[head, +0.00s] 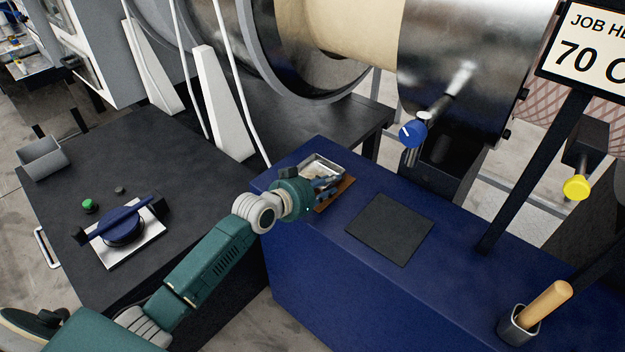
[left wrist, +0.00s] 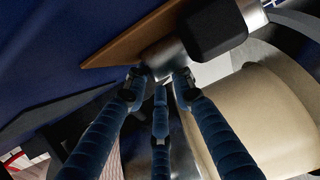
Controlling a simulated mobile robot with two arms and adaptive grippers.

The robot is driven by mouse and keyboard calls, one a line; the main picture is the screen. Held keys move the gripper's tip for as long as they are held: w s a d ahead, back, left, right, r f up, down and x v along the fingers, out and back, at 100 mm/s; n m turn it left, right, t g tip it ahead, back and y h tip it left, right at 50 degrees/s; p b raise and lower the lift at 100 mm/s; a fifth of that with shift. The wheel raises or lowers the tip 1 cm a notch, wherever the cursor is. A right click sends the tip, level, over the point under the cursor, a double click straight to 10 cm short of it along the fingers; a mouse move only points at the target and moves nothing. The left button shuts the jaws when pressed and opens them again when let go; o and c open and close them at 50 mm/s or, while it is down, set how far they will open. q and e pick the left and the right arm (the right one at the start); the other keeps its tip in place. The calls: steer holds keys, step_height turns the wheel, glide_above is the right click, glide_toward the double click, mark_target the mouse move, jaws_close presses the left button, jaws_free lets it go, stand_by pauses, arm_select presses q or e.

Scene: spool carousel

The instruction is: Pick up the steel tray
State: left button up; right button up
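My left gripper (head: 334,186) is over a brown board (head: 342,192) beside the tray, partly covering both. In the left wrist view, its blue fingers (left wrist: 158,84) are spread, with their tips close to a grey metal part (left wrist: 165,60), probably the tray. A dark rounded block (left wrist: 212,28) adjoins that metal. Contact between fingers and metal cannot be told. My right gripper is out of view.
A black mat (head: 391,229) lies right of the tray. A cup (head: 519,325) with a wooden handle stands at the bench's front right. A dark cabinet (head: 100,180) with a blue rotary switch (head: 122,227) is at left. Large drum machinery (head: 335,30) rises behind.

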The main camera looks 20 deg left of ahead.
arm_select(q)
jaws_close()
steer(key=shift+r, duration=0.1)
steer(key=shift+r, duration=0.1)
